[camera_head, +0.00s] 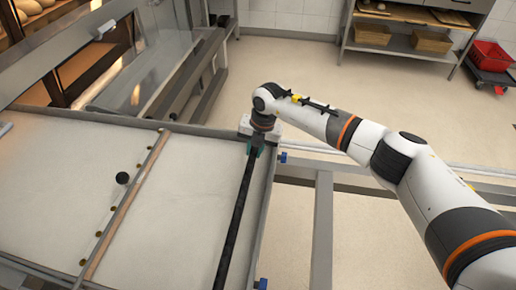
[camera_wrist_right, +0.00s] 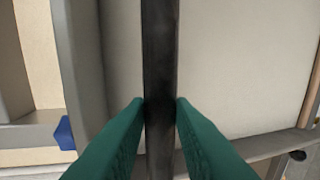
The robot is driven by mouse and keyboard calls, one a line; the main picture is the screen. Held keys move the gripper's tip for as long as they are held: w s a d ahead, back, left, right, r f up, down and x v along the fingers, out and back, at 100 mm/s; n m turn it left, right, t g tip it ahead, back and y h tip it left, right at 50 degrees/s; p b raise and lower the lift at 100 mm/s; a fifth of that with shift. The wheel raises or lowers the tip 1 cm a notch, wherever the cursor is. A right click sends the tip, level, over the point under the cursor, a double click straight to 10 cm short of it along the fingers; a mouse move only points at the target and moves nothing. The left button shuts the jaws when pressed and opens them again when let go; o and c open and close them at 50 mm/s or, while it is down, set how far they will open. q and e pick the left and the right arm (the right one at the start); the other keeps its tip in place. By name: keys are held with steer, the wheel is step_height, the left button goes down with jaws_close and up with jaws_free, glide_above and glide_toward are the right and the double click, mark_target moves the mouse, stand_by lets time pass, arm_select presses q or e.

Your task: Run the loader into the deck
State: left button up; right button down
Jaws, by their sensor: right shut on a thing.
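The loader (camera_head: 189,228) is a wide frame with a pale cloth bed, lying in front of the oven at the left of the head view. A black bar (camera_head: 236,216) runs along its right side, inside the metal edge. My right gripper (camera_head: 256,147) is shut on this bar near its far end. In the right wrist view, its green fingers (camera_wrist_right: 160,104) press on both sides of the black bar (camera_wrist_right: 160,45). The deck oven (camera_head: 75,60) stands at the upper left, with a lit opening. My left gripper is not in view.
Metal rails with blue knobs (camera_head: 283,158) border the loader on the right. A shelf with wooden crates (camera_head: 431,40) and a red bin (camera_head: 490,56) stand at the back. The floor between is clear.

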steer(key=shift+a+r, duration=0.15)
steer(key=shift+a, duration=0.15)
steer(key=c, duration=1.4)
jaws_free()
steer(key=shift+c, duration=0.2)
steer(key=shift+o, duration=0.9)
steer(key=shift+w+a, duration=0.1)
steer(key=shift+d+r, duration=0.15)
steer(key=shift+d, duration=0.05)
step_height(320, 180, up, 11)
steer(key=d, duration=0.2)
steer(key=shift+s+r, duration=0.15)
steer(key=shift+s, duration=0.2)
